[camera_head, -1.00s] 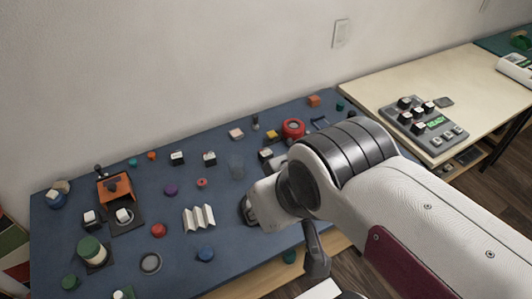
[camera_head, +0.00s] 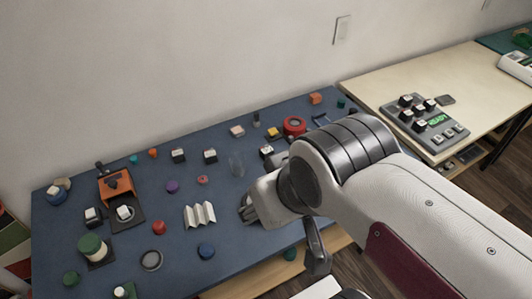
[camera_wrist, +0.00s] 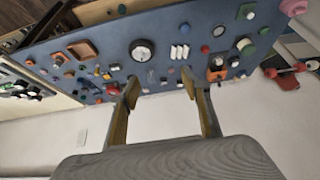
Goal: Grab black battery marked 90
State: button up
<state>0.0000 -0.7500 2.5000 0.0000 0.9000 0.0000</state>
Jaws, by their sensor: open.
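Several black blocks with white tops, which look like batteries, are on the blue mat. Two stand at the back middle in the head view, a left one (camera_head: 178,156) and a right one (camera_head: 210,156). Another black block (camera_head: 266,151) is near my arm. A further one (camera_head: 93,217) and one in the orange-backed holder (camera_head: 124,213) are at the left. Their markings are too small to read, so I cannot tell which is 90. My gripper (camera_head: 246,210) is open and empty above the mat, right of the white folded piece (camera_head: 199,215). The wrist view shows its fingers (camera_wrist: 160,88) apart.
The blue mat (camera_head: 55,243) is crowded with small coloured parts, including a red ring (camera_head: 294,126) and a green-topped cylinder (camera_head: 91,246). A clear cup (camera_head: 237,165) stands behind my gripper. A keypad (camera_head: 430,124) reading READY is on the right table.

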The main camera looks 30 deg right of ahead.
dwell(0.3)
jog(key=w+d+f+t+h, duration=0.1)
jog(key=w+d+f, duration=0.2)
jog(key=w+d, duration=0.35)
jog(key=w+d+f+t+h, duration=0.1)
jog(key=w+d+f, duration=0.25)
jog(key=w, duration=0.65)
jog(key=w+d+f+t+h, duration=0.1)
jog(key=w+d+f, duration=0.1)
jog(key=w+d, duration=0.55)
jog(key=w+d+f+n+t+y, duration=0.1)
jog(key=w+d+f+t+y, duration=0.15)
jog(key=w+f, duration=0.55)
jog(key=t+y, duration=0.1)
jog(key=t, duration=0.1)
send_near(266, 153)
jog(key=shift+w+d+f, duration=0.15)
jog(key=shift+w+d, duration=0.7)
jog(key=shift+w, duration=0.3)
jog(key=shift+s+f+y, duration=0.25)
jog(key=shift+f, duration=0.3)
jog(key=shift+t, duration=0.25)
